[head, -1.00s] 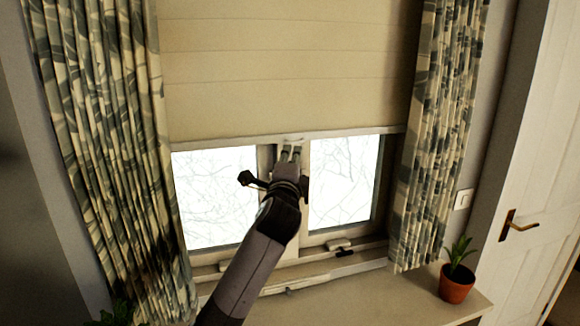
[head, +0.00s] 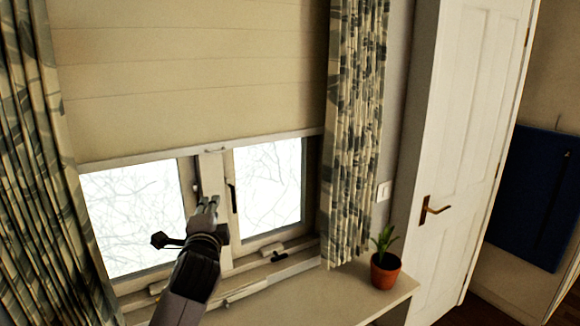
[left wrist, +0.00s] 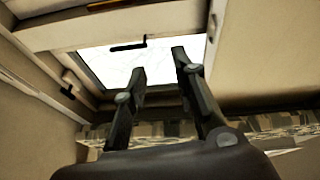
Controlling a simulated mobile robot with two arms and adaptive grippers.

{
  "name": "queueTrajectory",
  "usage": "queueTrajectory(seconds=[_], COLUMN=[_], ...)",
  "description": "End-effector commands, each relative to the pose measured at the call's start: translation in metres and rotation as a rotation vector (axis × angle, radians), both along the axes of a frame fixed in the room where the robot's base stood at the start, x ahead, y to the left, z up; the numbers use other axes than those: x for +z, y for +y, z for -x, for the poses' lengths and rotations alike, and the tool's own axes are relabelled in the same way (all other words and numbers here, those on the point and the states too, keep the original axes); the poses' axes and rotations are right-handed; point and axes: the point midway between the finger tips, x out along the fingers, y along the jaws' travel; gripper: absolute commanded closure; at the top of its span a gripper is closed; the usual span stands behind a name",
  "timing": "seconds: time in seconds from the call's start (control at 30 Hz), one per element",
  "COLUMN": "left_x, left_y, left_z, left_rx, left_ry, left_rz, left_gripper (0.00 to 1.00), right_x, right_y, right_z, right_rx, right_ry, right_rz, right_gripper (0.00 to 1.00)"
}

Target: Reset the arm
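My left gripper (head: 209,202) is in front of the window's middle frame, below the blind's bottom bar. In the left wrist view its two fingers (left wrist: 159,64) are spread apart with nothing between them. The beige blind (head: 190,75) hangs over the upper part of the window, with a small handle (head: 215,150) on its bottom bar, clear of my gripper in the picture. The window (head: 267,185) shows bare branches outside. My right gripper is in neither view.
Patterned curtains hang at the left (head: 30,170) and right (head: 352,130) of the window. A potted plant (head: 385,270) stands on the sill (head: 350,288). A white door (head: 465,130) with a brass handle is at the right, with a dark blue panel (head: 535,195) beyond.

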Motion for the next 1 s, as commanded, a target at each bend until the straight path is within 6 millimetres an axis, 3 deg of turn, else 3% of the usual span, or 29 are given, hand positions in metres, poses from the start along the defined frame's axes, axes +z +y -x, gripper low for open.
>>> queueTrajectory(seconds=[0.03, 0.2, 0.27, 0.4, 0.5, 0.7, 1.0], left_x=[-0.038, -0.150, -0.185, -0.255, -0.290, -0.324, -0.341], left_y=[0.001, 0.003, 0.003, 0.001, 0.000, -0.004, -0.009], left_z=[0.015, 0.082, 0.112, 0.190, 0.247, 0.332, 0.426], left_rx=[0.004, 0.057, 0.090, 0.198, 0.293, 0.454, 0.662], left_ry=[0.064, 0.274, 0.350, 0.523, 0.631, 0.778, 0.923], left_rz=[0.077, 0.384, 0.488, 0.716, 0.852, 1.030, 1.182], left_gripper=[0.74, 0.74, 0.74, 0.74, 0.74, 0.74, 0.74], right_x=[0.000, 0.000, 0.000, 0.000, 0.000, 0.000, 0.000], right_y=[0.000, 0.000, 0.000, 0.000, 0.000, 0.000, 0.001], right_z=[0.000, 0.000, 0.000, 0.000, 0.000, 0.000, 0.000], right_rx=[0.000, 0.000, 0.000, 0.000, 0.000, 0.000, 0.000], right_ry=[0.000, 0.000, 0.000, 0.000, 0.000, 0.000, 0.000], right_rz=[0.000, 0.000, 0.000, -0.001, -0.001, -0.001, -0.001], right_gripper=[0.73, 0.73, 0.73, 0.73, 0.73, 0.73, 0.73])
